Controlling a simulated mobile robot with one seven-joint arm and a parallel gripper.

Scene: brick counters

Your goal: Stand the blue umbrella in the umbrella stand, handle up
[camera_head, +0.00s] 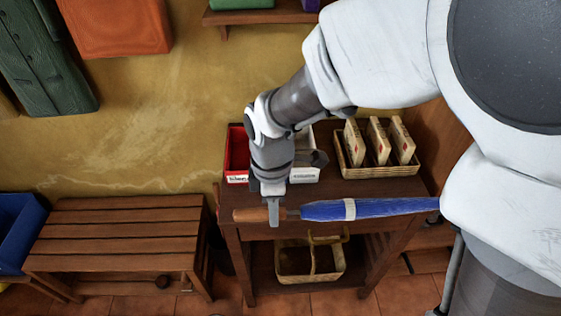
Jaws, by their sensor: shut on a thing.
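The blue umbrella (385,207) is furled, with a white band around its middle and a brown wooden handle (250,215) at the left end. It lies roughly level in the picture, in front of the wooden side table. My gripper (273,212) points down and is shut on the umbrella at the handle. The umbrella's right end passes behind or meets my own white body at the right, so its tip is hidden. I cannot make out an umbrella stand in this view.
The side table (340,190) bears a red bin (237,152), a white bin (305,174) and a wicker tray (383,171) of upright packets. A divided basket (296,279) sits on its lower shelf. A slatted bench (118,232) and a blue crate (18,235) stand at left.

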